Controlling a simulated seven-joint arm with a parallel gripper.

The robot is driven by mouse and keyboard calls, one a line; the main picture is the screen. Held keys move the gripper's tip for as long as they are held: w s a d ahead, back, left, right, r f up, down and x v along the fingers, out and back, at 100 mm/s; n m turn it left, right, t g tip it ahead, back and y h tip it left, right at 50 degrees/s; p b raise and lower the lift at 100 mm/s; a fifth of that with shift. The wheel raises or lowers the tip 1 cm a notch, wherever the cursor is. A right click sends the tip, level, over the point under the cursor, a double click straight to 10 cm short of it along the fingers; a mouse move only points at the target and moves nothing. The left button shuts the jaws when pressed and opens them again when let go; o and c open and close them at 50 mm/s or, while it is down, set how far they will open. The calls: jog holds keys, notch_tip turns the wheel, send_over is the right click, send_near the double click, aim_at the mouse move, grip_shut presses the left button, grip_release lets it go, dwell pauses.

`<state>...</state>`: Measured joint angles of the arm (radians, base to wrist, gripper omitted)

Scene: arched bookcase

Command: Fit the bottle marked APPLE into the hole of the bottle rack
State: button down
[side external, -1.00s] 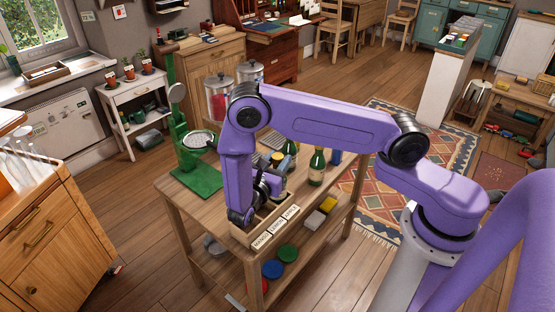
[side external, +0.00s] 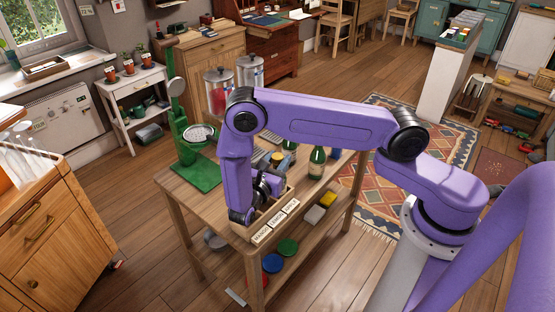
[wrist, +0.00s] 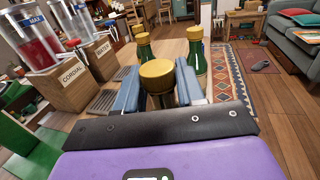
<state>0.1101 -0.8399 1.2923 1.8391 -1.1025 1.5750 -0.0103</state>
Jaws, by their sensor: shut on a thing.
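My gripper (wrist: 157,88) has its two blue fingers shut on a bottle with a gold cap (wrist: 157,74). The cap stands up between the fingers and the bottle's body and label are hidden, so I cannot read its marking. In the side external view my gripper (side external: 268,186) is low over the wooden bottle rack (side external: 276,221), at the table's near edge. Small labels line the rack's front; the first seems to read MANGO. My arm hides the held bottle's base and the rack's holes, so I cannot tell whether the bottle is in a hole.
Green gold-capped bottles (side external: 316,162) stand on the table beyond the rack; two show clearly in the wrist view (wrist: 195,58). Two drink dispensers (wrist: 88,85), on blocks marked CORDIAL and WATER, stand at left. A green press-like stand (side external: 184,150) is at the table's far left.

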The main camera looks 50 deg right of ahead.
jog(key=shift+f, duration=0.35)
jog(key=c, duration=0.6)
grip_release()
jog(key=v, duration=1.7)
jog(key=shift+a, duration=0.2)
jog(key=shift+s+r, duration=0.1)
jog(key=s+d+r+m+g+y, duration=0.45)
jog(key=s+r+y, duration=0.3)
jog(key=r, duration=0.35)
jog(key=s+d+r+m+y, duration=0.2)
jog(key=s+d+r+y, duration=0.1)
jog(key=s+y, duration=0.2)
jog(key=s+d+r+m+y, duration=0.2)
jog(key=s+d+r+y, duration=0.1)
jog(key=s, duration=0.5)
jog(key=shift+s+d+y, duration=0.35)
jog(key=shift+d+y, duration=0.4)
jog(key=shift+y, duration=0.4)
